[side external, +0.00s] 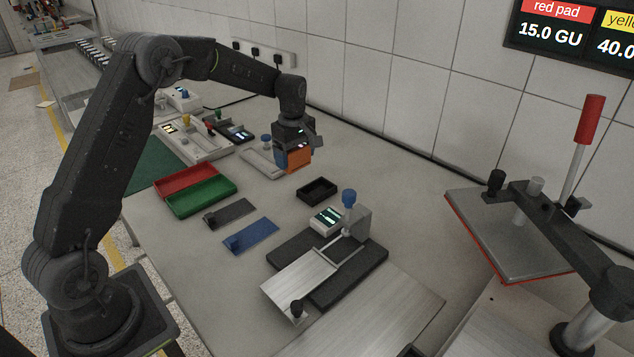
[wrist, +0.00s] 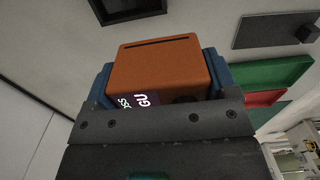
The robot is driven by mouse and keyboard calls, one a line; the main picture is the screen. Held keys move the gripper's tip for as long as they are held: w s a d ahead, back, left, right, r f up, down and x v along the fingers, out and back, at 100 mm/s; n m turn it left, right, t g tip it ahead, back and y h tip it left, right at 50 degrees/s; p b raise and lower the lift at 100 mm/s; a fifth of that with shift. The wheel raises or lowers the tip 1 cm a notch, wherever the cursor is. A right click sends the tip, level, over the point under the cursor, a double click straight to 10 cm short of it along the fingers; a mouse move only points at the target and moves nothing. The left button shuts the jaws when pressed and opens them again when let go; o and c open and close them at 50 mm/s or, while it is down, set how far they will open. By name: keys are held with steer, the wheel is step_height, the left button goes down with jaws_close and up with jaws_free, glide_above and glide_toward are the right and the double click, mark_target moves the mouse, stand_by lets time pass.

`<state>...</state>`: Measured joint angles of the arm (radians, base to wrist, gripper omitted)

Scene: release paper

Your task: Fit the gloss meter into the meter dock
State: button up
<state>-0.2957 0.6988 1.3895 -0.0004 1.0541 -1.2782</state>
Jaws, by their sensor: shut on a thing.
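The gloss meter is an orange block (side external: 295,159) with a lit display reading GU; it also fills the middle of the wrist view (wrist: 160,65). My gripper (side external: 292,150) is shut on it, with blue finger pads on both sides of the block in the wrist view (wrist: 158,78). The meter is held in the air above the bench. A small black open-topped box (side external: 317,198), which looks like the meter dock, sits on the bench to the right of and nearer than the meter. It looks empty, and its edge shows at the top of the wrist view (wrist: 130,18).
A red tray (side external: 160,187) and a green tray (side external: 172,210) lie left of the meter. A dark plate (side external: 238,211) and a blue plate (side external: 262,232) lie in front. A metal fixture with a blue knob (side external: 349,197) stands close to the black box. The tiled wall is behind.

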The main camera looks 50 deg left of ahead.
glide_above(317, 192)
step_height(317, 192, down, 3)
steer(key=shift+w+f, duration=0.1)
steer(key=shift+f, duration=2.05)
steer(key=shift+f, duration=0.25)
